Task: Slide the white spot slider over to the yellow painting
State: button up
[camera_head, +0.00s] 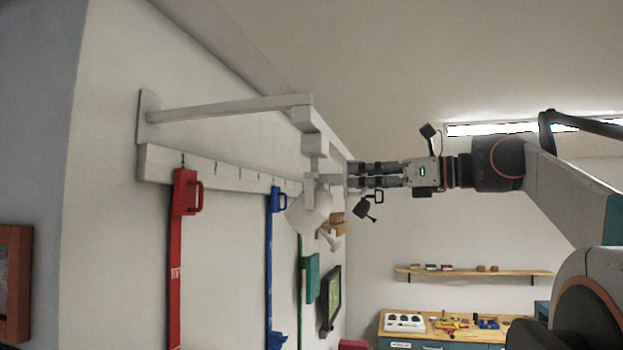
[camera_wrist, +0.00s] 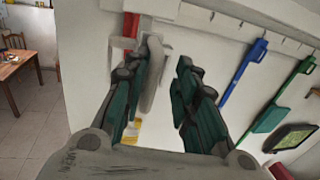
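A white rail (camera_head: 330,133) runs along the upper wall, held by a white bracket arm (camera_head: 230,107). A white fitting with a spot-like head (camera_head: 309,212), which looks like the white spot slider, hangs below it. Its pale upright part (camera_wrist: 154,85) shows between my fingers in the wrist view. My gripper (camera_head: 350,175) reaches in from the right at that fitting, its two fingers apart. In the wrist view my gripper (camera_wrist: 168,58) has a clear gap between its teal-padded fingers. I cannot tell whether a finger touches the fitting. No yellow painting is clearly visible.
Red (camera_head: 175,260), blue (camera_head: 269,260) and green (camera_head: 310,278) tools hang from a white wall strip (camera_head: 228,177). A dark-framed green picture (camera_head: 331,298) hangs further along. A small orange-yellow object (camera_head: 336,223) is behind the fitting. A workbench (camera_head: 440,325) and shelf (camera_head: 480,271) stand beyond.

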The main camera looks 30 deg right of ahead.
jog(key=shift+s+r, duration=0.1)
jog(key=v, duration=1.1)
jog(key=shift+s+d, duration=0.25)
jog(key=shift+s, duration=0.05)
jog(key=shift+s, duration=0.1)
